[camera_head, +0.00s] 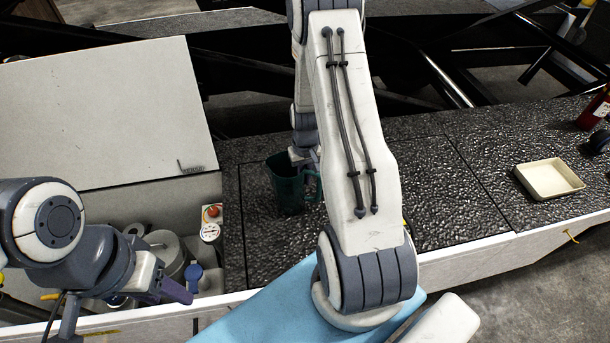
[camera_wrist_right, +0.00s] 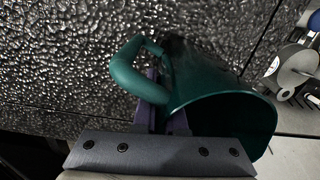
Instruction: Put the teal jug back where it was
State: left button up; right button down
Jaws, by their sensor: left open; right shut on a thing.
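The teal jug (camera_head: 285,188) is upright at the left end of the black textured surface, partly hidden behind my right arm. I cannot tell whether its base touches the surface. In the right wrist view the jug (camera_wrist_right: 205,75) shows its open rim to the lower right and its looped handle to the left. My right gripper (camera_wrist_right: 163,112) is shut on the jug at the handle side; in the head view its fingers are largely hidden. My left gripper (camera_head: 168,292) is open and empty at the lower left, in front of the open compartment, apart from the jug.
The black surface (camera_head: 455,200) has free room right of my arm. A cream tray (camera_head: 549,180) lies at its right, with a red bottle-like object (camera_head: 596,108) beyond. The open compartment at left holds gauges and fittings (camera_head: 195,270) beneath a raised pale lid (camera_head: 100,110).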

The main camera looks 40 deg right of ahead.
jog(key=shift+f, duration=0.1)
jog(key=c, duration=1)
grip_release()
